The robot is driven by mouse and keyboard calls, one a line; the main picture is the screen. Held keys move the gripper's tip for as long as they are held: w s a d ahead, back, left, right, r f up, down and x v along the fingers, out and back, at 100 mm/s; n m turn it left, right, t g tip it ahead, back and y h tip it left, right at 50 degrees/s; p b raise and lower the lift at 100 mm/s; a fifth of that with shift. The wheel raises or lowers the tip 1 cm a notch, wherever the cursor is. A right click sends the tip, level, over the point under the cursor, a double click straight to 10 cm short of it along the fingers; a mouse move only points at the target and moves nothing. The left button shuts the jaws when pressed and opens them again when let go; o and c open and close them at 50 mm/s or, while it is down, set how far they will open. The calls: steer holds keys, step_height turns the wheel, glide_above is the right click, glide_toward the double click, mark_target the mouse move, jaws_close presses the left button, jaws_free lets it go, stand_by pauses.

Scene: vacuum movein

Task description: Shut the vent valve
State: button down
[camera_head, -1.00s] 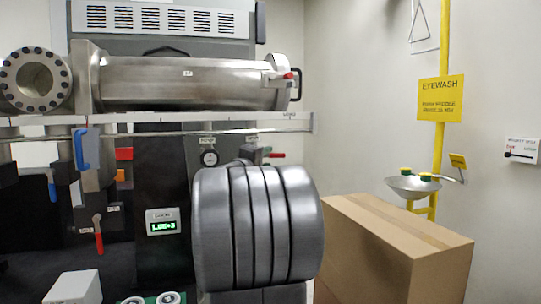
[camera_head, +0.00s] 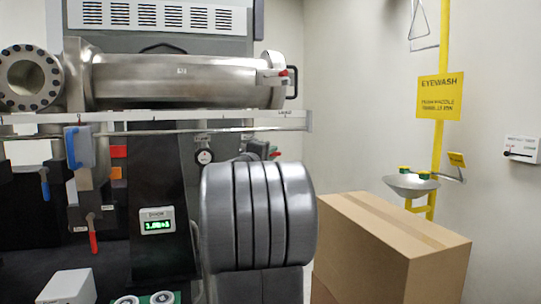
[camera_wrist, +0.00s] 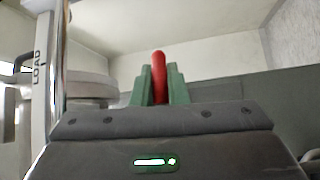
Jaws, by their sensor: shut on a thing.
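In the wrist view my gripper (camera_wrist: 160,85) has its two green fingers closed on a red handle (camera_wrist: 159,72), whose rounded tip sticks up between them. In the head view, a small red lever (camera_head: 276,154) beside a metal valve body (camera_head: 256,147) shows just above my grey arm link, right of a round gauge. This looks like the same handle, but I cannot read a vent label. My arm hides the gripper and most of the valve in the head view. How far the valve is turned cannot be told.
A rail (camera_head: 180,116) with a LOAD label crosses above the valve, under a steel chamber (camera_head: 180,85). Another red-handled lever (camera_head: 93,241) hangs at left. A cardboard box (camera_head: 390,250) stands right of my arm, before an eyewash basin (camera_head: 411,186).

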steer(key=m+g+p, duration=0.1)
steer(key=f+m+g+y+p, duration=0.1)
steer(key=m+g+y+p, duration=0.1)
steer(key=shift+s+a+f+m, duration=0.1)
steer(key=shift+a+f+m, duration=0.2)
steer(key=shift+a+f, duration=0.05)
steer(key=a+f+m+g+y+p, duration=0.1)
steer(key=m+y+p, duration=0.1)
steer(key=p, duration=0.3)
steer(key=s+a+f+m+g+y+p, duration=0.1)
steer(key=m+g+y+p, duration=0.1)
steer(key=p, duration=0.4)
steer(key=a+m+g+y+p, duration=0.2)
steer(key=y+p, duration=0.2)
steer(key=p, duration=0.1)
steer(key=shift+s+f+y, duration=0.2)
steer(key=shift+f+y, duration=0.1)
steer(key=shift+f, duration=0.1)
steer(key=shift+a+f+g+p, duration=0.1)
steer(key=shift+g+p, duration=0.2)
